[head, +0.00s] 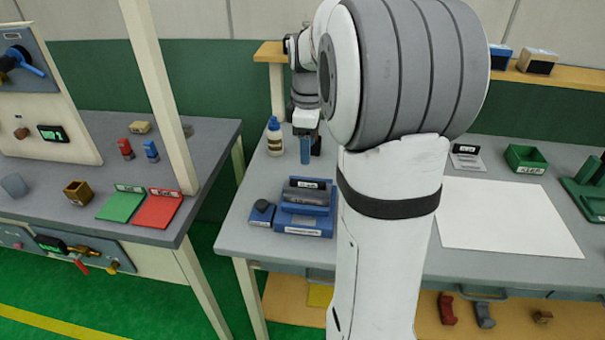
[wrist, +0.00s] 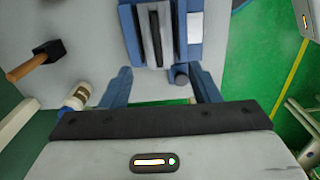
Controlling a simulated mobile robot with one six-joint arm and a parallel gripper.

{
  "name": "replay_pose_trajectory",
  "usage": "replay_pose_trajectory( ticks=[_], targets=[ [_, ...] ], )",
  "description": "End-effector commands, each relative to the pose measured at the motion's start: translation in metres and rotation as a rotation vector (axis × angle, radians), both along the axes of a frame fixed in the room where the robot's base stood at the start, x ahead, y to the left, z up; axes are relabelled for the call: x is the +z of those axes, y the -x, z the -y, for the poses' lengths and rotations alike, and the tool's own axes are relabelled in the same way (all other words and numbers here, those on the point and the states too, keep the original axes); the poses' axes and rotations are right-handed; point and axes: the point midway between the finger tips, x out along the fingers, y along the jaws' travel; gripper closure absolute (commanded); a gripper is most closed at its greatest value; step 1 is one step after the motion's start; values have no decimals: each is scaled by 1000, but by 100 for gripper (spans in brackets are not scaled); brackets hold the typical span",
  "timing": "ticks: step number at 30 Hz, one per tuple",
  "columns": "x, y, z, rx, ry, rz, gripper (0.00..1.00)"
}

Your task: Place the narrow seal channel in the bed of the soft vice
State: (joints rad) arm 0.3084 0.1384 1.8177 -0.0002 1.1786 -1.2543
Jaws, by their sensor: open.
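The blue soft vice (head: 303,226) stands on the bench to the left of my arm in the head view. It also shows at the top of the wrist view (wrist: 181,45). A long dark strip (wrist: 155,35) lies along its bed between paler strips. I cannot tell whether this strip is the narrow seal channel or part of the vice, and no other channel is clearly visible. My gripper (head: 306,150) is above the bench behind the vice. In the wrist view its two blue fingers (wrist: 160,86) are apart, with nothing held between them.
A white bottle (head: 274,137) stands beside my gripper. A mallet (wrist: 36,60) lies on the bench in the wrist view. A small blue block (head: 262,213) sits left of the vice. A white sheet (head: 508,222) and green bin (head: 525,159) are right of my arm, which hides the bench middle.

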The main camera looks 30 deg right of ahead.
Motion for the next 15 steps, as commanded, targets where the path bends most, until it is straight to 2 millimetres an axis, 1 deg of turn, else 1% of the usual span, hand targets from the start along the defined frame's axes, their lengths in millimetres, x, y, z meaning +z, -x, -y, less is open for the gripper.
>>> replay_pose_trajectory(
  ticks=[2,5,6,8,9,12,15],
  targets=[
    [6,13,-16,-59,5,20,44],
    [10,40,-44,-199,7,59,44],
    [10,55,-57,-268,4,77,44],
    [9,77,-75,-378,-4,107,44],
    [6,93,-86,-451,-13,125,44],
    [-3,128,-108,-621,-40,168,44],
    [-13,157,-123,-763,-72,197,44]
  ],
)
